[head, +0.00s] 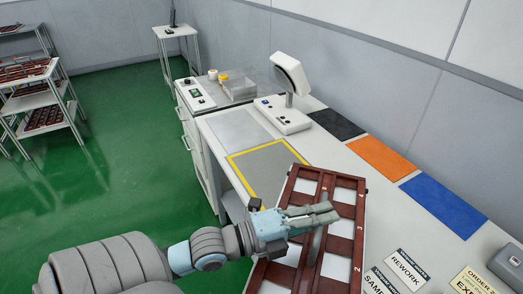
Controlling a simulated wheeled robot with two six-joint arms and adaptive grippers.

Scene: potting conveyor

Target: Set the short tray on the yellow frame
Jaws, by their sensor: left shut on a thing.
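The short tray is a reddish-brown rack (351,209) with several rectangular openings and white numbers along its right edge. My left gripper (328,213) reaches over the tray from the left and is shut on it near its middle bar. The gripper hides part of the tray. The yellow frame (238,173) is a yellow outline around a grey patch on the bench, just beyond the tray's far end. The tray's far left corner overlaps the frame's near right side in the picture. I cannot tell the tray's height above the bench. My right gripper is not in view.
Black (336,124), orange (381,157) and blue (443,204) mats lie along the wall side. A scale-like device (285,113) stands at the back. A REWORK card (406,264) lies at the near right. The grey area inside the frame looks empty.

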